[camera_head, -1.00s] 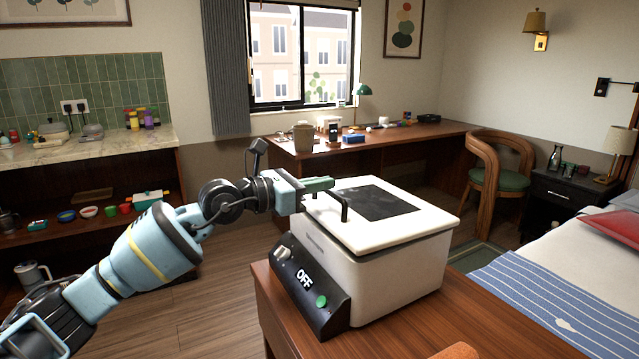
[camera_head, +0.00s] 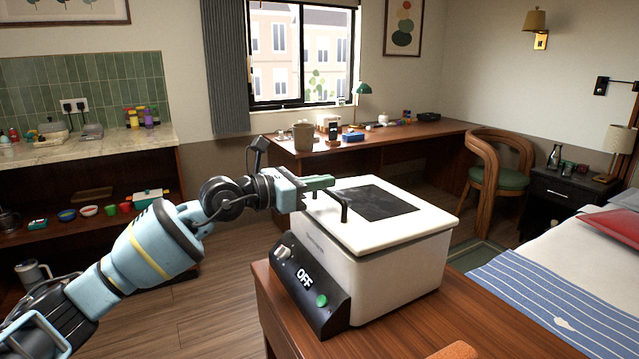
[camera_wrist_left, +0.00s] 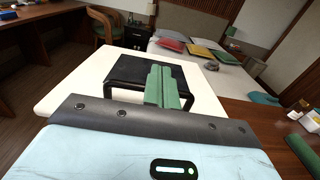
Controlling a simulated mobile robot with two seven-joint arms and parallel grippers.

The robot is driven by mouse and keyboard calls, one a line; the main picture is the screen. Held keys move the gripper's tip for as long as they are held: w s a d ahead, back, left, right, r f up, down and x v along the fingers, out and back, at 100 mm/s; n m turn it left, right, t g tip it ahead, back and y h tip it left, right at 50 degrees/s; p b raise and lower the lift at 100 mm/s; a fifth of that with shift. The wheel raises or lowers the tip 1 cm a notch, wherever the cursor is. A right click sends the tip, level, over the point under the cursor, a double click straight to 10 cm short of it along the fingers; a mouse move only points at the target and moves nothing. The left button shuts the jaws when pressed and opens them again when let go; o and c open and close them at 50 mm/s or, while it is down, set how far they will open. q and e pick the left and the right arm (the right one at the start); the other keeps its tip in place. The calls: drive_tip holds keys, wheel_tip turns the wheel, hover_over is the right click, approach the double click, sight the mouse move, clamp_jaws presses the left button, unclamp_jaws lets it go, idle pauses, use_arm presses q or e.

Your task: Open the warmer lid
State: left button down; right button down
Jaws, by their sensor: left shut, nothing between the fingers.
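The warmer (camera_head: 395,280) is a white box with a black front panel (camera_head: 318,288) that reads OFF. Its white lid (camera_head: 425,222) has a dark top panel (camera_head: 385,202) and lies flat on the box, closed. A black bar handle (camera_head: 345,209) stands at the lid's front edge; it also shows in the left wrist view (camera_wrist_left: 188,101). My left gripper (camera_head: 322,183) is shut and empty, its green fingers at the handle; they also show in the wrist view (camera_wrist_left: 162,86). They cover part of the bar, and I cannot tell whether they touch it. My right gripper is not seen.
The warmer stands on a wooden table (camera_head: 480,325) near its left edge. A bed (camera_head: 575,275) lies to the right. A desk (camera_head: 400,137) and a wooden chair (camera_head: 495,165) are behind. Open floor (camera_head: 215,310) lies left of the table.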

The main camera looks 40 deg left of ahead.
use_arm(q)
drive_tip(key=shift+r+p, duration=0.3)
drive_tip(key=shift+p, duration=0.05)
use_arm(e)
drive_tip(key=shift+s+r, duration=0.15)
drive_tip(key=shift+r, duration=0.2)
use_arm(q)
drive_tip(key=shift+w+r, duration=0.1)
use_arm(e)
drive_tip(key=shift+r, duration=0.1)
use_arm(q)
drive_tip(key=shift+w+d+r+g+p, duration=0.1)
drive_tip(key=shift+r+g+p, duration=0.2)
drive_tip(key=shift+p, duration=0.25)
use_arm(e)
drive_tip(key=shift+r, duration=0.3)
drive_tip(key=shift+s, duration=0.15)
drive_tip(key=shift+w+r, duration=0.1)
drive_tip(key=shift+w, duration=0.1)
use_arm(q)
drive_tip(key=shift+f, duration=0.1)
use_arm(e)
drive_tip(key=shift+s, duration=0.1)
